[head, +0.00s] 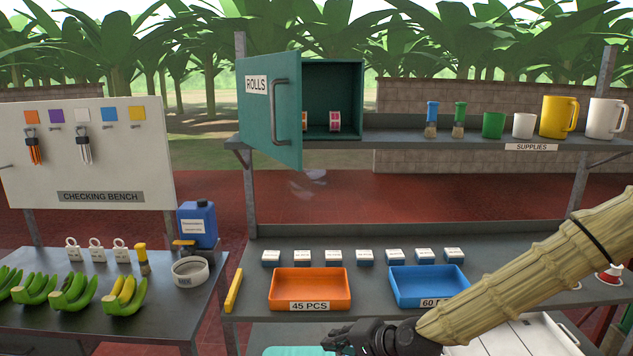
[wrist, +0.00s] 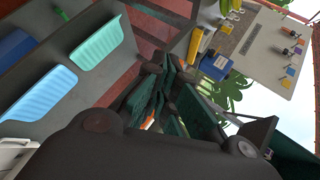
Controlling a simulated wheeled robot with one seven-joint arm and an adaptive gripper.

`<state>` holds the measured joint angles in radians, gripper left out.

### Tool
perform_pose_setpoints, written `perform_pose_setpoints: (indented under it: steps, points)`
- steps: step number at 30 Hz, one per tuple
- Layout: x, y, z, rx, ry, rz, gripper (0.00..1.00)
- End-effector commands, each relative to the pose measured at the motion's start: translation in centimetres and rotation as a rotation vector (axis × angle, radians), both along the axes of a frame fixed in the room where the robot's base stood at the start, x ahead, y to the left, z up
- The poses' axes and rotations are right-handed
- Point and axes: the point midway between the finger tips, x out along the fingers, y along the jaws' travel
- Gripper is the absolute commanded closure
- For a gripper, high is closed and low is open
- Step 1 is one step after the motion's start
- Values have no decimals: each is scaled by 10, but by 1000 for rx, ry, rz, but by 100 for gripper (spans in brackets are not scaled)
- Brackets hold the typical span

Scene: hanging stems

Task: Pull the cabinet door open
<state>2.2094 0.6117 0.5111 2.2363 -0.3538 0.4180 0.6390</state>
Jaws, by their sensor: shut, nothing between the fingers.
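The green cabinet (head: 333,64) stands on the upper shelf at the back. Its door (head: 254,100), labelled ROLLS, stands partly open, swung outward with its free edge toward me. A grey bar handle (head: 281,112) is on the door's front near that edge. Inside the cabinet, a roll with a pink label (head: 335,121) shows; the door partly hides another. My gripper (head: 338,340) is low at the bottom of the head view, well below and apart from the handle. It is shut and empty. Its dark fingers also show in the wrist view (wrist: 160,75).
Several brushes and mugs (head: 557,117) line the shelf right of the cabinet. Below are an orange tray (head: 310,307), a blue tray (head: 400,303) and small white-labelled boxes. The checking bench (head: 190,325) at left holds bananas and a blue jug (head: 197,223). Space before the door looks clear.

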Motion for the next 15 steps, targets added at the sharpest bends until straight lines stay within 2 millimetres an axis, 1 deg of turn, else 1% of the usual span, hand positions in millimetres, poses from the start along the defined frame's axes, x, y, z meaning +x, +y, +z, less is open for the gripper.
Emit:
perform_pose_setpoints:
  steps: [1, 2, 3, 5, 6, 8, 9, 12, 15]
  points:
    - [20, -2, 43, 56, -41, -20, 100]
    - [28, -3, 65, 87, -61, -29, 100]
    - [40, -5, 97, 129, -88, -40, 100]
    - [53, -10, 145, 191, -127, -54, 100]
    - [61, -14, 176, 229, -154, -61, 100]
    - [69, -21, 222, 284, -193, -71, 100]
    - [73, -27, 250, 318, -215, -76, 100]
    - [77, -41, 311, 388, -265, -85, 100]
    - [77, -53, 354, 436, -300, -88, 100]
